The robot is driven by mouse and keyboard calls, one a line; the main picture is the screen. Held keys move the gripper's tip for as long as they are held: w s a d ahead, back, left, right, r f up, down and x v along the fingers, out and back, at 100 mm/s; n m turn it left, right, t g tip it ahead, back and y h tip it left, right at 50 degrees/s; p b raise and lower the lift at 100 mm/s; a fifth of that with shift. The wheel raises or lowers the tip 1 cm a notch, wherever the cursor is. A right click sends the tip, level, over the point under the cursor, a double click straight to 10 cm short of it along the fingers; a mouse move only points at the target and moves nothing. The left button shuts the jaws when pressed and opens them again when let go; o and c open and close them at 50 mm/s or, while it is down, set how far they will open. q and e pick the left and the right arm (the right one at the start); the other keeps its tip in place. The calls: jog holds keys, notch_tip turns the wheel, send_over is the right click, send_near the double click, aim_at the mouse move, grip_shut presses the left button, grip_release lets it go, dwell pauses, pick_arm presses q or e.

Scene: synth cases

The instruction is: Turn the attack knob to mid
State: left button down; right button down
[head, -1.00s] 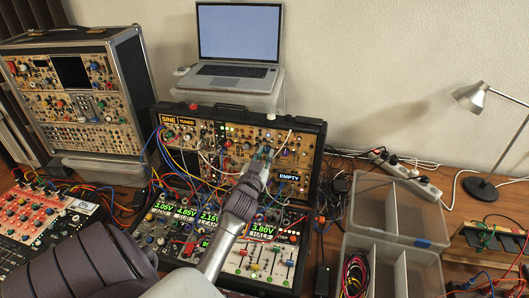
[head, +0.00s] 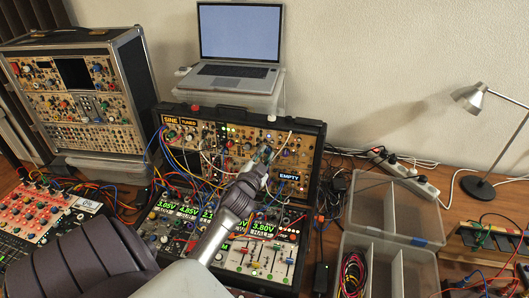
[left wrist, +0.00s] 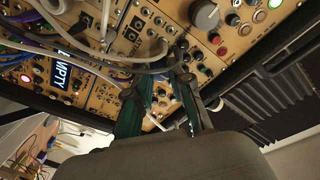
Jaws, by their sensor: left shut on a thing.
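The modular synth case (head: 322,150) stands open in the middle of the head view, its gold panels full of knobs and cables. My left gripper (head: 264,152) is at the right part of the upper panel. In the left wrist view its two green-padded fingers (left wrist: 164,82) reach the panel and are shut on a small knob, taken as the attack knob. The fingers mostly hide that knob; its label and pointer cannot be read. My right gripper is not in view.
Patch cables (left wrist: 105,62) run close to the fingers, and a large grey knob (left wrist: 205,14) is nearby. An "EMPTY" display (head: 289,177) sits just right of the gripper. A laptop (head: 240,45) stands behind; clear bins (head: 395,210) stand at right.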

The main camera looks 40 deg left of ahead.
pick_arm(q)
jog(key=shift+r, duration=0.2)
jog(key=c, duration=1.2)
grip_release()
jog(key=shift+w, duration=0.1)
jog(key=shift+o, duration=0.9)
jog(key=shift+f, duration=0.2)
jog(key=v, duration=1.2)
